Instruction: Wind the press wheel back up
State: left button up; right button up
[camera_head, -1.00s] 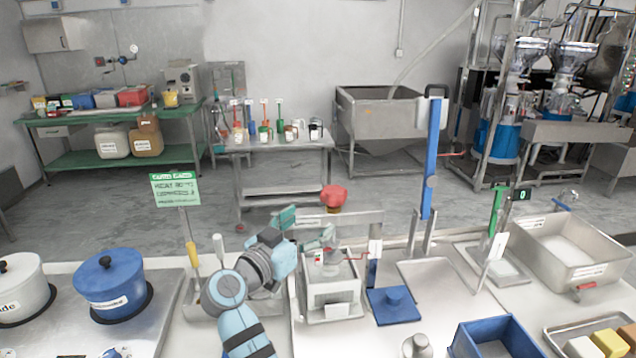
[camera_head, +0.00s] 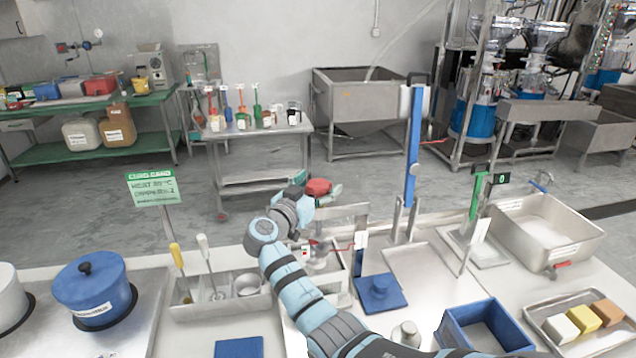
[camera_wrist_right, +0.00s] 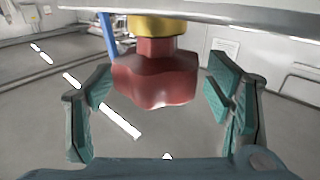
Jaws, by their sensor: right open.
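The red lobed press wheel (camera_head: 318,187) stands at the top of the press, above its metal crossbar (camera_head: 345,212). In the right wrist view the red wheel (camera_wrist_right: 155,80) hangs below a yellow collar (camera_wrist_right: 158,26). My right gripper (camera_head: 318,193) is at the wheel's height in the head view. In the wrist view its teal-padded fingers (camera_wrist_right: 160,100) are open, one on each side of the wheel, with visible gaps. My right arm hides much of the press body. My left gripper is not in view.
A tool caddy (camera_head: 222,305) stands left of the press, with a blue pot (camera_head: 95,290) beyond it. Floor lies behind the bench.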

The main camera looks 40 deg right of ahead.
jog(key=shift+s+r, duration=0.15)
jog(key=shift+s, duration=0.05)
jog(key=shift+w+d, duration=0.1)
jog(key=c, duration=1.2)
jog(key=shift+t, duration=0.3)
jog(key=n+t+y+p, duration=0.2)
jog(key=n+t+y, duration=0.1)
jog(key=n+t, duration=0.1)
jog(key=shift+n+t+y, duration=0.3)
jog(key=shift+t+y, duration=0.1)
jog(key=shift+t, duration=0.3)
jog(key=n+t+y+p, duration=0.2)
jog(key=n+t+y, duration=0.2)
jog(key=n+y, duration=0.1)
jog(key=shift+y, duration=0.7)
jog(key=shift+o, duration=0.2)
jog(key=shift+n+t+y+p, duration=0.5)
jog(key=shift+n+y+p, duration=0.25)
jog(key=shift+y, duration=0.35)
jog(key=shift+n+t+y+p, duration=0.3)
jog(key=shift+n+y+p, duration=0.25)
jog(key=shift+y+p, duration=0.4)
